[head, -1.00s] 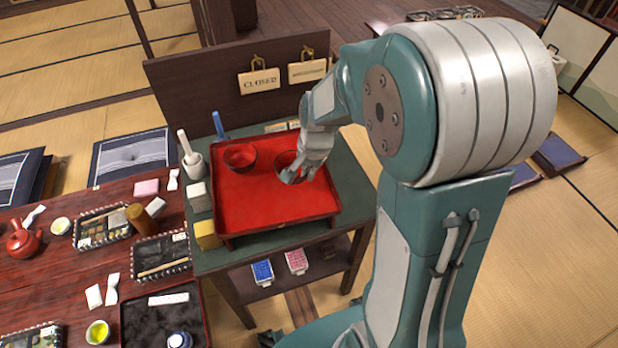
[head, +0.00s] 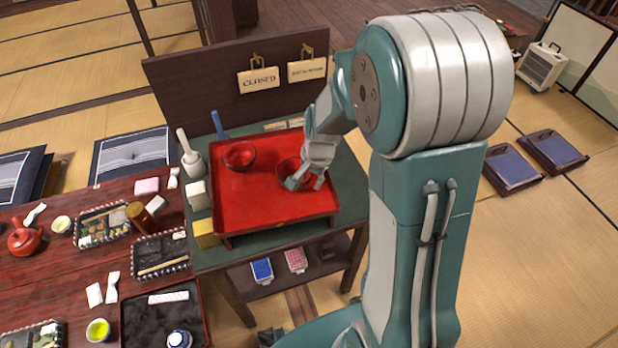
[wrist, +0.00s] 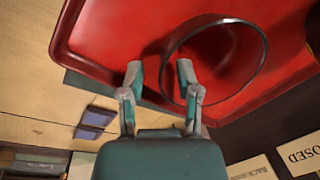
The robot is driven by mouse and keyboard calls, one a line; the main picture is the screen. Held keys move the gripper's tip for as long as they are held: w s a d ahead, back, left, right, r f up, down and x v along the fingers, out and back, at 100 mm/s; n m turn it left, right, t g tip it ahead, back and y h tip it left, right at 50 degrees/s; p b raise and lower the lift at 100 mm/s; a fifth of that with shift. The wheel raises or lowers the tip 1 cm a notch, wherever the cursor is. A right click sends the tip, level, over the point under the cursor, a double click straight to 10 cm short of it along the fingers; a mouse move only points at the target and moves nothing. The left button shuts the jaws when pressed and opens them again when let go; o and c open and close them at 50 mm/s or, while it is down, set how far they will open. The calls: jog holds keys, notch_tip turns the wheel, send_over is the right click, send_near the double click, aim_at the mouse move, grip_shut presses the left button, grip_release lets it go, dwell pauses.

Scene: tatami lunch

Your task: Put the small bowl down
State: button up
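The small bowl (head: 288,166), dark red inside, is at the right part of the red tray (head: 262,207). It looks upright and on or very close to the tray; the contact is hidden. My gripper (head: 306,183) is at its near right side. In the wrist view the fingers of my gripper (wrist: 161,72) stand clearly apart, with the rim of the small bowl (wrist: 232,88) between them, one finger outside and one over the inside. The gap is wider than the thin wall.
A second red bowl (head: 239,156) stands on the tray to the left. A white mortar with pestle (head: 192,163), pale block (head: 198,195) and yellow block (head: 205,233) line the tray's left side. A dark panel (head: 220,80) with signs rises behind. The tray's front middle is clear.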

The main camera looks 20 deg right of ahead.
jog(key=shift+d+r, duration=0.1)
jog(key=shift+d, duration=0.05)
jog(key=shift+r, duration=0.35)
notch_tip(320, 180, up, 10)
jog(key=s, duration=0.1)
jog(key=s+a+r+n+t, duration=0.1)
jog(key=s+r+n+t, duration=0.1)
jog(key=s+r+n, duration=0.3)
jog(key=s+a+r+n+t+h, duration=0.1)
jog(key=s+r+n, duration=0.4)
jog(key=s, duration=0.7)
jog(key=shift+a+t, duration=0.5)
jog(key=shift+t, duration=0.2)
